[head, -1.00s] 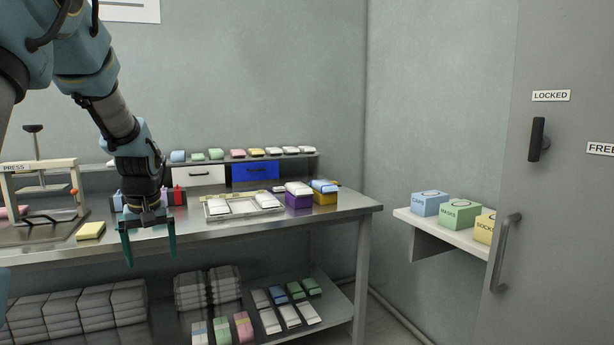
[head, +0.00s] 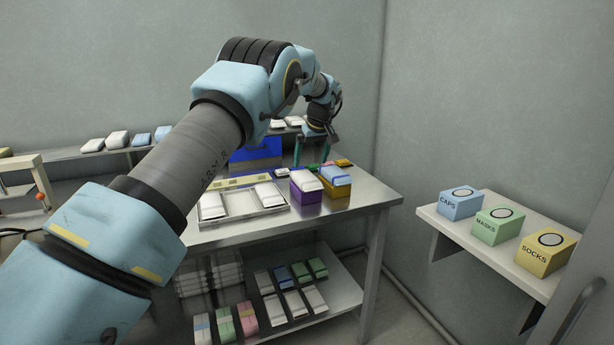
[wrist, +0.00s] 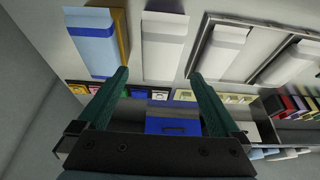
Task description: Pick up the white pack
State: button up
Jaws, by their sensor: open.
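A white pack (head: 306,180) lies on top of a purple box (head: 307,195) near the bench's right end; in the wrist view a white pack (wrist: 164,45) shows just beyond the space between the fingertips. Two more white packs, one at the left (head: 212,205) and one at the right (head: 269,194), lie in a metal tray (head: 241,205). My gripper (head: 312,160) points down behind the purple box, above the bench. In the wrist view my gripper (wrist: 163,78) has its teal fingers wide apart with nothing between them.
A blue-and-white pack (head: 335,176) on an orange-yellow box stands close beside the purple box. The raised rear shelf and blue drawer (head: 254,156) are near my gripper. Packs lie on the lower shelf. Labelled boxes (head: 498,226) stand on a side shelf at right.

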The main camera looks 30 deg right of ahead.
aim_at(306, 176)
jog(key=x, duration=0.2)
jog(key=shift+w+f+p, duration=0.2)
jog(key=shift+f+p, duration=0.1)
jog(key=shift+w+p+x, duration=0.1)
jog(key=shift+p+x, duration=0.55)
jog(key=shift+x, duration=0.65)
jog(key=shift+w+p+x, duration=0.15)
jog(key=shift+p+x, duration=0.5)
jog(key=shift+x, duration=0.65)
jog(key=shift+a+r, duration=0.1)
jog(key=c, duration=1.2)
